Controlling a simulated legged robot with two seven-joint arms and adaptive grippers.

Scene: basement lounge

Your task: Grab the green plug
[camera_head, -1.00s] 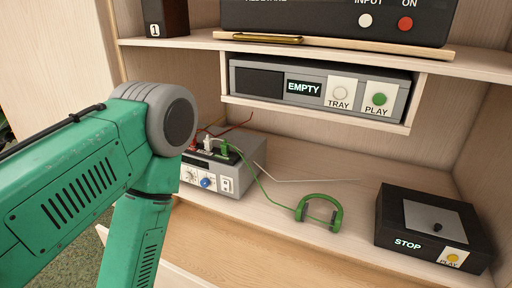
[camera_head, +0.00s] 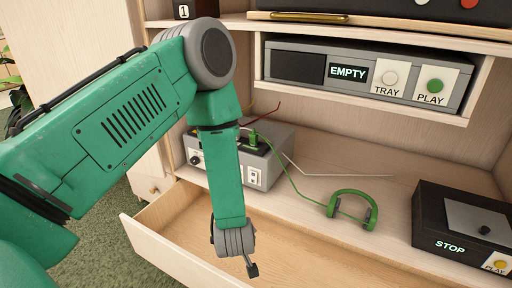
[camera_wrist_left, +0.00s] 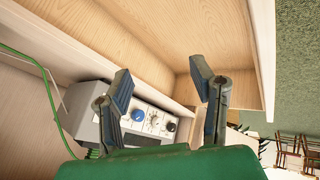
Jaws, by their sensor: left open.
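The green plug (camera_head: 253,137) stands in the top of a grey box (camera_head: 270,165) with knobs, on the shelf under the player. A thin green cable runs from it to green headphones (camera_head: 351,208). My left gripper (camera_head: 251,268) hangs over the open drawer, in front of and below the box, apart from the plug. In the left wrist view its two fingers (camera_wrist_left: 162,84) are spread with nothing between them. The box's knobbed front (camera_wrist_left: 150,121) shows beyond them. My left forearm covers part of the box in the head view. My right gripper is out of view.
An open, empty wooden drawer (camera_head: 160,230) juts out below the shelf. A black box marked STOP (camera_head: 450,225) stands at the right. A grey player marked EMPTY (camera_head: 310,68) sits in the compartment above. The shelf between grey box and headphones is mostly clear.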

